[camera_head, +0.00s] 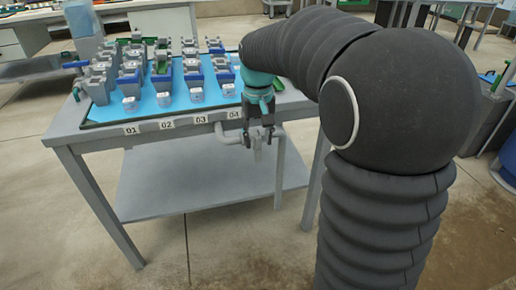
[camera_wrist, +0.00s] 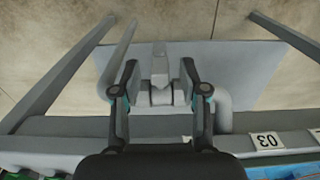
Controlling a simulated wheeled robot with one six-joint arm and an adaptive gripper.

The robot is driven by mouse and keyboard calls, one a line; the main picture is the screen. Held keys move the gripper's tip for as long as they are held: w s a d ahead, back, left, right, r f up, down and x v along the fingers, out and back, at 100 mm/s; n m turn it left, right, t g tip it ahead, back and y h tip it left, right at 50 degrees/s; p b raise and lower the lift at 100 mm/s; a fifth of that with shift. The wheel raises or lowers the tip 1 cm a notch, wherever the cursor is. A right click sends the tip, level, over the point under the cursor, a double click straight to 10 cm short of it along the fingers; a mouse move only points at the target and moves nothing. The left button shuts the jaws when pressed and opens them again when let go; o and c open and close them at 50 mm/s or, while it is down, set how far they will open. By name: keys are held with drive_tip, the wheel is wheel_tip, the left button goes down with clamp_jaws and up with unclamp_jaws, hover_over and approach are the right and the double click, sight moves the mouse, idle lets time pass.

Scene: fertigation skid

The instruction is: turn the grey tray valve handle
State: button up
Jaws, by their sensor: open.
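The grey tray valve handle (camera_wrist: 160,68) is a short lever on a grey valve body (camera_wrist: 160,97) in the middle of the wrist view. It stands on the grey pipe (camera_wrist: 228,110) at the table's front edge. My gripper (camera_wrist: 160,66) is open, with one finger on each side of the handle and visible gaps to it. In the head view my gripper (camera_head: 258,141) hangs in front of the table edge, over the valve, and hides most of it. The grey pipe (camera_head: 279,133) shows beside it.
The grey table (camera_head: 85,130) carries a blue tray (camera_head: 120,112) with several grey and blue-topped fixtures and white numbered labels along the front. A lower shelf (camera_head: 200,185) lies beneath the valve. The floor (camera_head: 90,250) in front is clear.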

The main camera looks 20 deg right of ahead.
sight(258, 161)
drive_tip(key=shift+f, duration=1.75)
clamp_jaws()
